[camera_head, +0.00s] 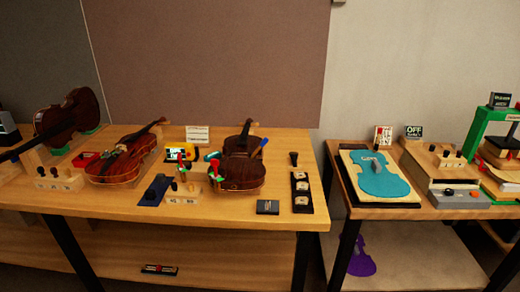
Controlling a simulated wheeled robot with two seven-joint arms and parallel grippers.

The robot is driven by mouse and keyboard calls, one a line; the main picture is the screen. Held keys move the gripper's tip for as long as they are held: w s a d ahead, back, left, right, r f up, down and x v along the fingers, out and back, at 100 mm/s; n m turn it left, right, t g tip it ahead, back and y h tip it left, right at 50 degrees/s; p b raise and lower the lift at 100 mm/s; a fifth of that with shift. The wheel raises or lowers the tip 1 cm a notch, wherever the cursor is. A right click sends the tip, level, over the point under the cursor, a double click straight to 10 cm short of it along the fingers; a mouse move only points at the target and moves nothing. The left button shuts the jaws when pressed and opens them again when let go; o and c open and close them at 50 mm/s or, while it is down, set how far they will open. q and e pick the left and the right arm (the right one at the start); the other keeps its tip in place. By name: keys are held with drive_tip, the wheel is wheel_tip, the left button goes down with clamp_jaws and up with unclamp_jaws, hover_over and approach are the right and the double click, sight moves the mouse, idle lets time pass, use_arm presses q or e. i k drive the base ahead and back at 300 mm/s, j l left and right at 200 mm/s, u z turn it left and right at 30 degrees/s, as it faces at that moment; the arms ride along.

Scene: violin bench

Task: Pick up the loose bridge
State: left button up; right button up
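I cannot make out the loose bridge for certain. A small grey upright piece (376,165) shows on a blue violin-shaped pad (384,182) on the right table; it is too small to identify. Three violins are on the left bench: one (124,160) left of the middle, one (238,168) near the bench's right part, and a dark one (70,120) tilted up at the far left. Any bridges on them are too small to tell apart. Neither of my grippers is in view.
The wooden bench (225,209) has clear room along its front edge. Small peg blocks (183,200), a dark box (268,207) and a black strip with white tiles (302,192) lie on it. A gap separates it from the right table (440,212). A green frame (480,127) stands far right.

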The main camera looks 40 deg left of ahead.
sight(301, 186)
drive_tip(key=u, duration=1)
drive_tip(key=i+u, duration=0.3)
drive_tip(key=l+u, duration=0.25)
drive_tip(key=i+j, duration=0.05)
drive_tip(key=j, duration=0.05)
